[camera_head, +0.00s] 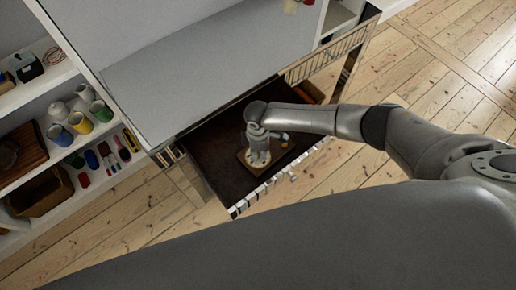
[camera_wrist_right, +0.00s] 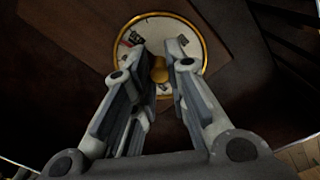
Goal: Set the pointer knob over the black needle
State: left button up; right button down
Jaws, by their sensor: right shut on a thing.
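A round white dial (camera_head: 259,160) with a brass rim sits on a brown wooden board (camera_head: 274,168) inside an open dark drawer (camera_head: 212,150). The dial also shows in the right wrist view (camera_wrist_right: 197,31), with dark and reddish marks on its face. My right gripper (camera_wrist_right: 160,64) points down over the dial and is shut on the brass pointer knob (camera_wrist_right: 160,75) near its middle. The fingers hide part of the face. I cannot tell which dark mark is the black needle, nor where the knob points. My left gripper is not in view.
A grey worktop (camera_head: 205,75) lies behind. A shelf unit at left holds cups (camera_head: 80,122), small tools and a wooden box (camera_head: 40,192). Bare floorboards (camera_head: 455,110) lie at right.

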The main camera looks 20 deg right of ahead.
jog(key=shift+m, duration=0.5)
jog(key=shift+w+p, duration=0.1)
jog(key=shift+p, duration=0.2)
jog(key=c, duration=1.4)
grip_release()
jog(key=shift+o, duration=0.2)
jog(key=shift+r, duration=0.1)
notch_tip(320, 180, up, 12)
